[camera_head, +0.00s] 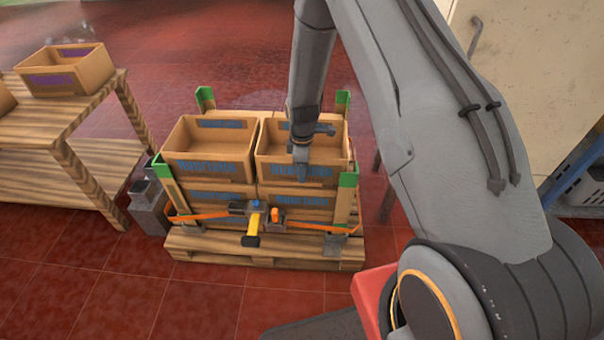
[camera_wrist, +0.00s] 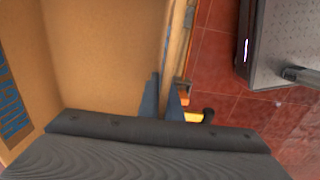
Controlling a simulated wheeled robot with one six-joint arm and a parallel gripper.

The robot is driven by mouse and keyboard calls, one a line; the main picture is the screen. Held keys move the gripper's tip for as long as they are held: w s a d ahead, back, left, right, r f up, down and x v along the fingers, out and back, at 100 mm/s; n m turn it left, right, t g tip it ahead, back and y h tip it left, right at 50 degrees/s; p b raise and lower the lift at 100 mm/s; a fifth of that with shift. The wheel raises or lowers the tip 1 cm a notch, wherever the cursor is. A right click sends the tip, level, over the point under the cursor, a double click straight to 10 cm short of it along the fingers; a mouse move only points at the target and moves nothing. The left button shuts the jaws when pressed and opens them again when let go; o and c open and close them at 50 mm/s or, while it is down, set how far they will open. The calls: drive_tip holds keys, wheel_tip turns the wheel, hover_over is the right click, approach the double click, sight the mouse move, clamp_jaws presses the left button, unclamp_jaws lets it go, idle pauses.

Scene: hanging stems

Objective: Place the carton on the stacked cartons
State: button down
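The carton (camera_head: 318,172) is an open-topped brown box with blue lettering. It sits in the right column of the stacked cartons (camera_head: 285,205), level with the carton beside it (camera_head: 205,168), and looks upright. My gripper (camera_head: 301,152) reaches down from above to its front wall. In the wrist view, the fingers (camera_wrist: 164,98) are close together, one on each side of the wall of the carton (camera_wrist: 100,50), and look shut on it. Whether the carton's underside fully touches the one below is hard to see.
The stack stands on a wooden pallet (camera_head: 215,248) with green-capped corner posts (camera_head: 348,180) and an orange strap (camera_head: 318,227) with a yellow-handled buckle. A wooden table (camera_head: 50,118) at left bears another carton (camera_head: 68,76). A pale cabinet (camera_head: 540,70) stands at right.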

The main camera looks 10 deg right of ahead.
drive_tip(key=shift+w+f, duration=0.1)
drive_tip(key=c, duration=2)
unclamp_jaws()
wheel_tip(320, 180, up, 12)
drive_tip(key=shift+r, duration=0.1)
drive_tip(key=s+d+r+m, duration=0.1)
drive_tip(key=s+r+m, duration=0.4)
drive_tip(key=s+r, duration=0.2)
drive_tip(key=s+d+r+m, duration=0.1)
drive_tip(key=s+r+m, duration=0.4)
drive_tip(key=s, duration=0.6)
drive_tip(key=s+d+r+m, duration=0.1)
drive_tip(key=s+r+m, duration=0.4)
drive_tip(key=s+r, duration=0.4)
drive_tip(key=shift+s, duration=0.3)
